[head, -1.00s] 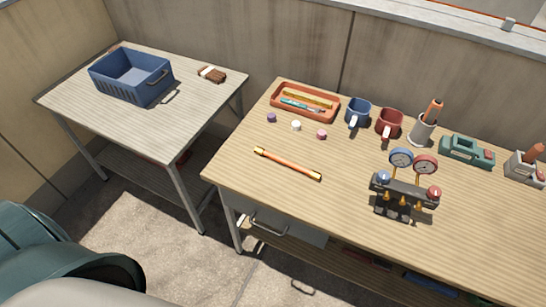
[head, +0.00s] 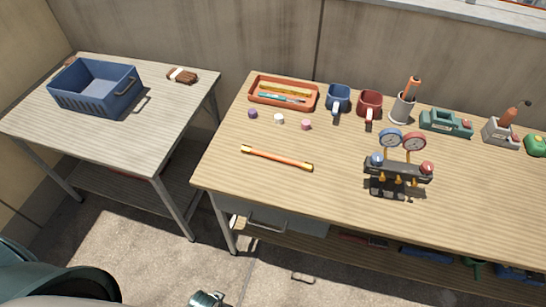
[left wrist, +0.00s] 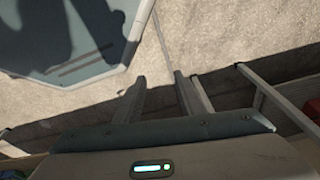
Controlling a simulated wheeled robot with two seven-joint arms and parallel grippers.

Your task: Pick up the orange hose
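The orange hose (head: 277,158) is a short straight piece with yellow end fittings. It lies on the front left part of the long wooden workbench (head: 235,165), with bare wood around it. In the left wrist view my left gripper (left wrist: 159,82) is open, with nothing between its two fingers, and the floor shows beyond it. The hose is not visible in that view. My right gripper is not in view.
A gauge manifold (head: 398,165) stands right of the hose. A side table (head: 130,135) carries a blue crate (head: 95,100) and a brush (head: 182,76).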

